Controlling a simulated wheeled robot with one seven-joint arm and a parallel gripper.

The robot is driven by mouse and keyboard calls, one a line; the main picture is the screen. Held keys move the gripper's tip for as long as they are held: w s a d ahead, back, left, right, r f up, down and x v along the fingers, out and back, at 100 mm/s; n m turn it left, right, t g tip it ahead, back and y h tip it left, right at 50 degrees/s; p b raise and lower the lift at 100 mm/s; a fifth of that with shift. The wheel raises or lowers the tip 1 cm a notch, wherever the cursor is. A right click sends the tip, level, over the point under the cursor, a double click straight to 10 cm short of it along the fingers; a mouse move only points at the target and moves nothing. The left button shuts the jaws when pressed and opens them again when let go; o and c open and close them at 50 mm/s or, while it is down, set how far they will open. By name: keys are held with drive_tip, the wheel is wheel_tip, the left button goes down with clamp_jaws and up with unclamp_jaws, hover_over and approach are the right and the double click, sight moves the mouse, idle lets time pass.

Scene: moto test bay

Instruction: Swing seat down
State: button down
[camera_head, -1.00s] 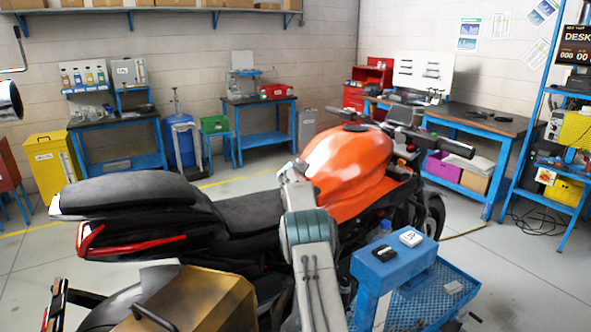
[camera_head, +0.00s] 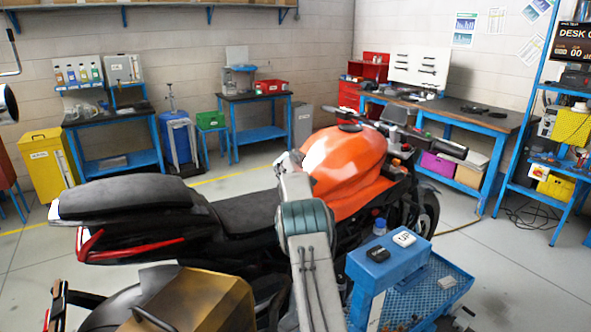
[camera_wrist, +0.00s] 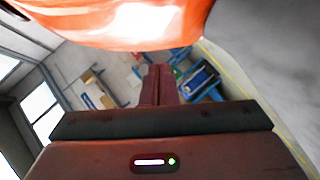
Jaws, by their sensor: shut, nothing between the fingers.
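The motorbike has a long black front seat (camera_head: 250,212) behind its orange tank (camera_head: 345,165). A thicker black rear seat (camera_head: 135,194) sits higher, over the tail with the red light strip (camera_head: 130,249). I cannot tell from here how far the seat is tilted or where it hinges. My arm reaches up in front of the bike toward the tank, and my gripper is hidden in the head view. In the wrist view my gripper (camera_wrist: 158,84) is shut and empty, below the orange tank (camera_wrist: 120,22). A grey curved surface at the upper right there is unclear.
A yellow-brown box (camera_head: 200,300) is at the front. Blue workbenches line the walls. Clear floor lies behind the bike.

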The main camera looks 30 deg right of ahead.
drive_tip(key=s+r+b, duration=0.3)
drive_tip(key=s+r, duration=0.3)
drive_tip(key=s, duration=0.1)
drive_tip(key=shift+d+r, duration=0.15)
drive_tip(key=shift+r, duration=0.1)
